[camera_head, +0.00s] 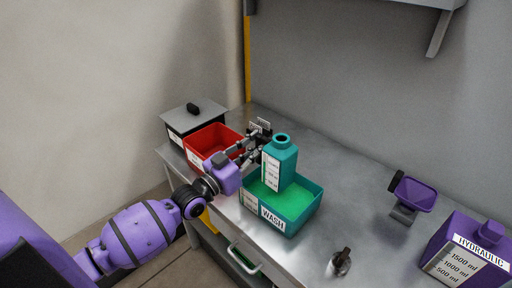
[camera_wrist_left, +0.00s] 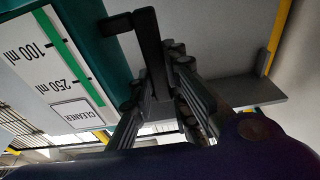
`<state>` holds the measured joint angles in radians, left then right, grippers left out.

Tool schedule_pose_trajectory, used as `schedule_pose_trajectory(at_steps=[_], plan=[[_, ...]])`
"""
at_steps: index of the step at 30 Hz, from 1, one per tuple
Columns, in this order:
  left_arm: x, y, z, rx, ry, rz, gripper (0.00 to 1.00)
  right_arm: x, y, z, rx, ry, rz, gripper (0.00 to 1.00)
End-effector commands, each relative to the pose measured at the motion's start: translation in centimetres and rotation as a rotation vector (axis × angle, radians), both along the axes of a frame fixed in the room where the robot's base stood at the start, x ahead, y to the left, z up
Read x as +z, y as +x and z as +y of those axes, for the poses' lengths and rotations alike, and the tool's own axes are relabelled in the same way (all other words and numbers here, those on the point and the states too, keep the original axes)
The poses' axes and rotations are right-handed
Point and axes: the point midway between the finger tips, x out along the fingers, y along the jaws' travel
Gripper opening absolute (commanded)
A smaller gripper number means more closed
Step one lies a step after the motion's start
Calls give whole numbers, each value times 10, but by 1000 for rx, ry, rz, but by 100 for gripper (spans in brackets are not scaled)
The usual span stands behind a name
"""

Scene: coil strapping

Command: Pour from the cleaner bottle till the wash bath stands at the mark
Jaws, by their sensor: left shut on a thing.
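The teal cleaner bottle (camera_head: 283,162) is upright over the wash bath, its open neck at the top. My left gripper (camera_head: 262,144) is shut on it from the left side. In the left wrist view the bottle (camera_wrist_left: 95,35) shows its CLEANER label with volume marks and a green strip, beside my gripper's fingers (camera_wrist_left: 160,75). The wash bath (camera_head: 293,221) is a teal open tray with a WASH label and green liquid inside. The bottle hides part of the bath, and I cannot tell whether its base touches the liquid. The bath's level mark is not clear. My right gripper is out of view.
A red bin (camera_head: 211,139) and a grey lidded box (camera_head: 192,116) stand at the left end of the metal bench (camera_head: 305,258). A purple hydraulic container (camera_head: 470,254), a purple scoop-like funnel (camera_head: 416,194) and a small dark-topped item (camera_head: 342,262) stand right. Bench between is clear.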

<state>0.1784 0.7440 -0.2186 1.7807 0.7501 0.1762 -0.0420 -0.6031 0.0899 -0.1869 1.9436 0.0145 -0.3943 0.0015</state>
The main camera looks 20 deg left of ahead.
Motion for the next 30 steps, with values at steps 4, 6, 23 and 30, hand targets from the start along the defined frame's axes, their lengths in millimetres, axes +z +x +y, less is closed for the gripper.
schedule_pose_trajectory(at_steps=[4,6,23,30], plan=[[6,1,2,-3,19,-13,0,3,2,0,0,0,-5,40],[10,1,3,-2,46,-23,0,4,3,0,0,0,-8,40],[34,6,14,-3,289,-111,0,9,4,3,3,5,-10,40],[41,6,17,-3,362,-138,0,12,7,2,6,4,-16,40]])
